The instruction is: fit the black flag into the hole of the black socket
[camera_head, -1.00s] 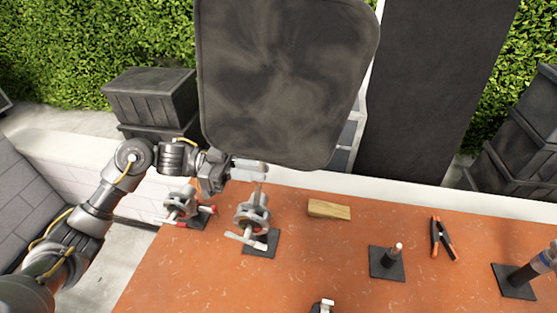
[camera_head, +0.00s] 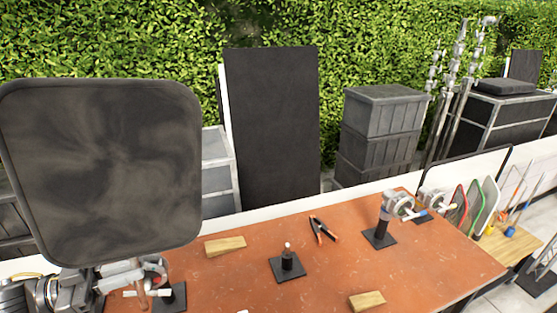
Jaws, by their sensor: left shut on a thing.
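The black flag (camera_head: 105,170), a large dark rounded panel, stands upright at the left. My left gripper (camera_head: 125,274) is shut on it at its lower edge; the grip itself is partly hidden. Several dark square bases with short posts stand on the orange table. The middle one, a black post with a pale tip (camera_head: 287,258), stands apart from the flag. A head with a blue handle (camera_head: 399,205) tops the right one. A head with pale handles (camera_head: 150,292) is partly behind my left gripper. I cannot tell which one is the black socket, and no hole shows clearly. My right gripper is not in view.
On the orange table (camera_head: 225,275) lie wooden blocks (camera_head: 226,246) (camera_head: 367,301) and a black-and-orange clamp (camera_head: 322,230). A side table (camera_head: 520,255) with coloured-handled items stands at the right. Behind the low white wall are dark crates (camera_head: 380,125) and a tall black panel (camera_head: 270,125).

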